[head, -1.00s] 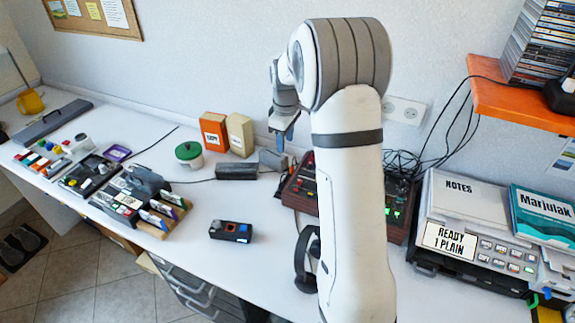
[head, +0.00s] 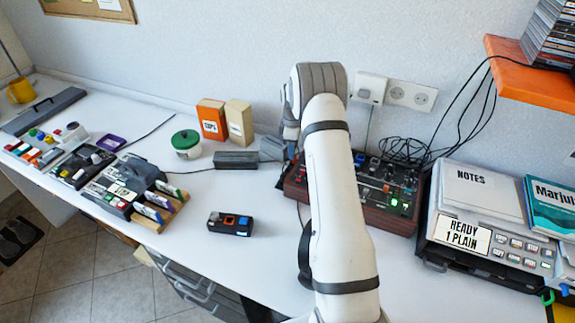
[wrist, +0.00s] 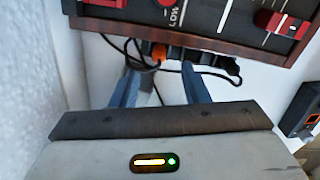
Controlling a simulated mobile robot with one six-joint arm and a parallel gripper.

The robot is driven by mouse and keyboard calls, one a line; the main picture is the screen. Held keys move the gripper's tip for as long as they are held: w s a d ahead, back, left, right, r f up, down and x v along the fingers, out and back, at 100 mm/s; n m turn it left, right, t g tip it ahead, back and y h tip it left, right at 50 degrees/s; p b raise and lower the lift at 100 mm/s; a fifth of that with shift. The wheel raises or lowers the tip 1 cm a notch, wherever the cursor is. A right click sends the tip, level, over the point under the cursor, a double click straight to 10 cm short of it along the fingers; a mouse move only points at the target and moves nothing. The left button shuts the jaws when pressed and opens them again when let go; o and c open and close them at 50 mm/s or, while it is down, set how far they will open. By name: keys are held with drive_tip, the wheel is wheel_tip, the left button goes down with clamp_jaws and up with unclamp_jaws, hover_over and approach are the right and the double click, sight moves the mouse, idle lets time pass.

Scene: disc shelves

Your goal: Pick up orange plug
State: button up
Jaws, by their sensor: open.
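The orange plug (wrist: 158,54) shows in the wrist view, small and partly in shadow, beside the wooden edge of the mixer. A dark connector or strip with black cables sits right next to it. My gripper (wrist: 159,68) is open, its two blue-grey fingers pointing toward the plug. The plug appears in line with the gap between the fingertips, a little beyond them. I cannot tell how far off it is or whether anything touches. In the head view my arm hides both the fingers and the plug.
The mixer (head: 375,190) with wooden sides stands right behind my arm, and black cables (head: 402,150) lie behind it. A printer-like machine (head: 490,245) is at right. The white table's front middle is mostly clear.

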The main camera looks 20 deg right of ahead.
sight(294, 161)
drive_tip(key=f, duration=0.1)
drive_tip(key=f+b, duration=0.1)
drive_tip(key=f, duration=0.2)
drive_tip(key=shift+d+f, duration=0.15)
drive_tip(key=shift+d, duration=0.1)
clamp_jaws()
